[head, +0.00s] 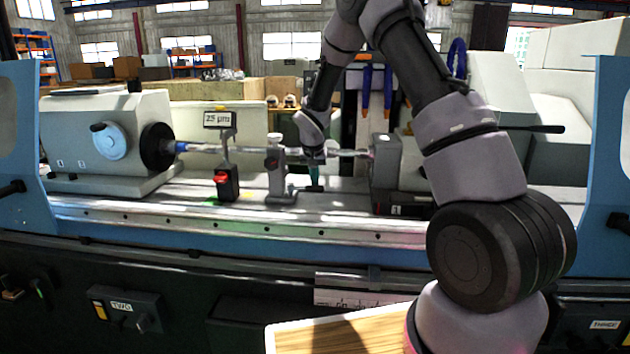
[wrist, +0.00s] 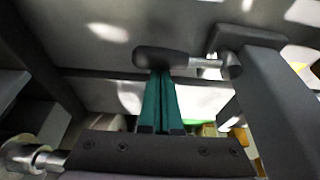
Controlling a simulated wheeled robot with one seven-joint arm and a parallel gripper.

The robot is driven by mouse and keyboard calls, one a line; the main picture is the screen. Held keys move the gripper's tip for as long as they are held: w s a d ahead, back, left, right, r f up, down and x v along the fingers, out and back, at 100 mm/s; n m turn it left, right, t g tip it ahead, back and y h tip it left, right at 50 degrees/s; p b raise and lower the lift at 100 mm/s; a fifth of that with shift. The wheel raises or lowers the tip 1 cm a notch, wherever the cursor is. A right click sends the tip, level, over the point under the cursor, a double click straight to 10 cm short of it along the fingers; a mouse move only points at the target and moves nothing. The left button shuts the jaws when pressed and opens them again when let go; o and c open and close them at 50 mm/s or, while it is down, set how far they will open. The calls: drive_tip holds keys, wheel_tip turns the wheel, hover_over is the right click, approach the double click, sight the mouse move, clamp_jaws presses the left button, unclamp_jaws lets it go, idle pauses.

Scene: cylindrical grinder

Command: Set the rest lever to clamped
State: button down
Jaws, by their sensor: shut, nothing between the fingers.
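The grey work rest (head: 276,168) stands upright on the machine table, around or beside the shaft. Its rest lever (head: 306,189) is low at the right of its foot. In the wrist view the rest lever (wrist: 152,58) shows a dark, rounded grip on a short metal rod, which runs right to a dark pivot on the grey post. My gripper (head: 314,186) points down just right of the rest. Its teal fingers (wrist: 159,78) are together and empty, with the tips at the lever grip. The grip partly hides the tips, so I cannot tell whether they touch.
The horizontal shaft (head: 345,153) runs between the headstock (head: 105,135) and the tailstock (head: 388,165), close to my wrist. A stand with a 25 µm sign (head: 218,119) and a red-buttoned dark block (head: 226,184) is left of the rest. The table front is clear.

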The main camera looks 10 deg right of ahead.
sight(314, 189)
drive_tip(key=shift+s+m, duration=0.4)
drive_tip(key=shift+m, duration=0.2)
drive_tip(key=s+m, duration=0.1)
drive_tip(key=s+a+m+h, duration=0.1)
drive_tip(key=m, duration=0.1)
drive_tip(key=shift+s+a+m+g, duration=0.1)
drive_tip(key=shift+s+m+g, duration=0.1)
drive_tip(key=shift+m+g, duration=0.15)
drive_tip(key=s+m, duration=0.1)
drive_tip(key=s+a+m+g+h, duration=0.1)
drive_tip(key=m, duration=0.1)
drive_tip(key=shift+a+m, duration=0.2)
drive_tip(key=shift+m, duration=0.05)
drive_tip(key=a+m, duration=0.1)
drive_tip(key=s+a+m+g, duration=0.1)
drive_tip(key=m, duration=0.1)
drive_tip(key=a+m, duration=0.1)
drive_tip(key=m, duration=0.1)
drive_tip(key=shift+s+g+h, duration=0.25)
drive_tip(key=shift+s+h, duration=0.05)
drive_tip(key=shift+s, duration=0.05)
drive_tip(key=m, duration=0.1)
drive_tip(key=a+m+g, duration=0.1)
drive_tip(key=m, duration=0.2)
drive_tip(key=shift+s+a, duration=0.2)
drive_tip(key=shift+a, duration=0.1)
